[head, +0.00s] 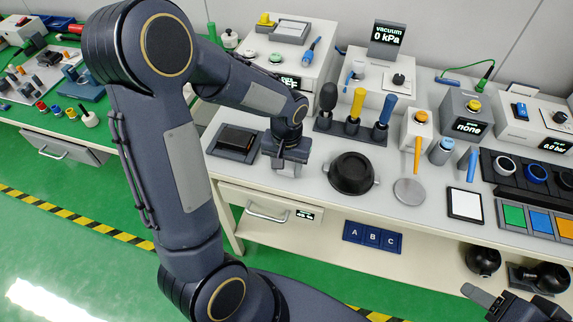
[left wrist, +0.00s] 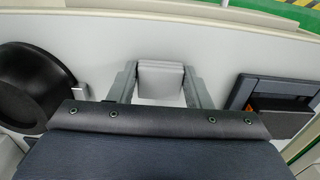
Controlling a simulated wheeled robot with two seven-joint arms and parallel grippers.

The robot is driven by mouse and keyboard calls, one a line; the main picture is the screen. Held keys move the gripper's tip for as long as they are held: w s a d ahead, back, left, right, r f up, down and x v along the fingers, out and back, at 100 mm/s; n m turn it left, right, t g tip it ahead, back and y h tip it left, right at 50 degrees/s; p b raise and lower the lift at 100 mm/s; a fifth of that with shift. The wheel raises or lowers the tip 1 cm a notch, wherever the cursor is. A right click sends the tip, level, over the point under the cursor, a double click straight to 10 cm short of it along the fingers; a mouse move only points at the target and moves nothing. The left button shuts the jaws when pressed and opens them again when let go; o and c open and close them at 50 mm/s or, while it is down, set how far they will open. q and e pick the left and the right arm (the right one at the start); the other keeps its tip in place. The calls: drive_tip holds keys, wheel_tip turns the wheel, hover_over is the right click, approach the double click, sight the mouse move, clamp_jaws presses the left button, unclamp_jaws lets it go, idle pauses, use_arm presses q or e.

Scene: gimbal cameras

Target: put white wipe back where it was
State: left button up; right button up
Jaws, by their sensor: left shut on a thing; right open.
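My left gripper (head: 287,163) is shut on a pale block-like thing, which appears to be the white wipe (left wrist: 160,80). In the left wrist view the wipe sits between the two fingers of the left gripper (left wrist: 160,88). In the head view the gripper points down over the front part of the white table (head: 325,202), between a dark tray (head: 215,146) and a black bowl (head: 351,174). I cannot tell whether the wipe touches the table. My right gripper (head: 490,302) is open and partly cut off at the lower right.
The black bowl (left wrist: 28,92) and dark tray (left wrist: 252,88) flank the left gripper closely. Right of the bowl are a silver disc (head: 409,192) and a black-framed white plate (head: 465,204). Upright tools (head: 354,108) stand behind. My left arm hides part of the scene.

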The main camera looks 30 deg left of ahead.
use_arm(q)
drive_tip(key=shift+f, duration=0.2)
drive_tip(key=o, duration=1)
drive_tip(key=shift+c, duration=0.2)
drive_tip(key=shift+r, duration=0.1)
